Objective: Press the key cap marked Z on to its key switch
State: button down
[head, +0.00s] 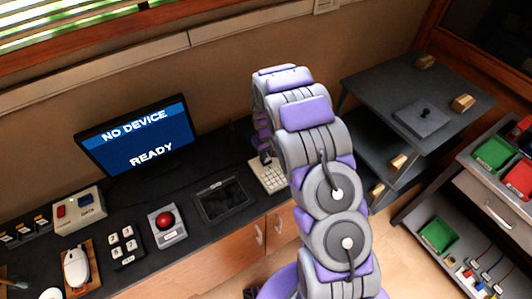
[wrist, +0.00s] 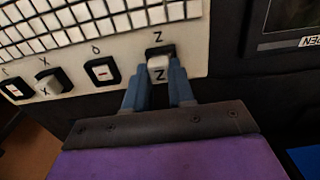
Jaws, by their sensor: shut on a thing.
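In the wrist view my gripper (wrist: 159,76) has its two blue fingers closed on the sides of a white key cap marked Z (wrist: 158,69). A black key switch (wrist: 160,51) shows just beyond the cap, under a printed Z on the pale keyboard panel (wrist: 193,65). The cap overlaps the near part of the switch in the picture. I cannot tell whether the cap touches it. In the head view the keyboard (head: 271,177) lies on the dark desk, partly hidden by my arm.
Beside the Z position are a black-framed white key (wrist: 102,71), a grey-white cap marked X (wrist: 48,82) and another key at the far left. A dark tablet (head: 221,199) lies left of the keyboard. A monitor (head: 138,137) reads "NO DEVICE" and "READY".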

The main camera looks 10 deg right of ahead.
jog(key=shift+c, duration=2)
grip_release()
jog(key=shift+r, duration=0.1)
jog(key=shift+r+p, duration=1.05)
jog(key=shift+r, duration=2.35)
